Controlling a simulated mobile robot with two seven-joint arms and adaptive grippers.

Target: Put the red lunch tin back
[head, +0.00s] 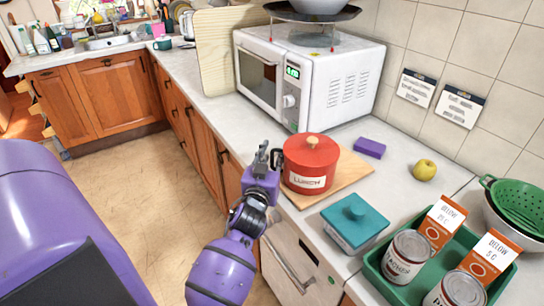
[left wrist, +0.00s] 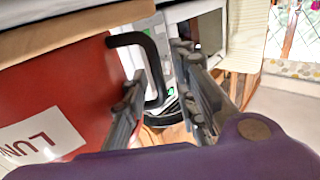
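The red lunch tin (head: 311,167), with a red lid, wooden knob and white "LUNCH" label, stands upright on a wooden board (head: 352,170) on the counter. My left gripper (head: 264,160) is at its left side, by the black side handle. In the left wrist view the red wall (left wrist: 55,85) fills the left, and the black handle (left wrist: 151,62) shows between my two separated fingers (left wrist: 160,105). The fingers look open; contact with the handle cannot be told. My right gripper is not in view.
A teal-lidded container (head: 356,222) stands in front of the tin. A green tray (head: 392,290) holds cans and orange-and-white cards. A purple block (head: 369,147), a yellow apple (head: 424,170) and a white microwave (head: 335,88) are behind.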

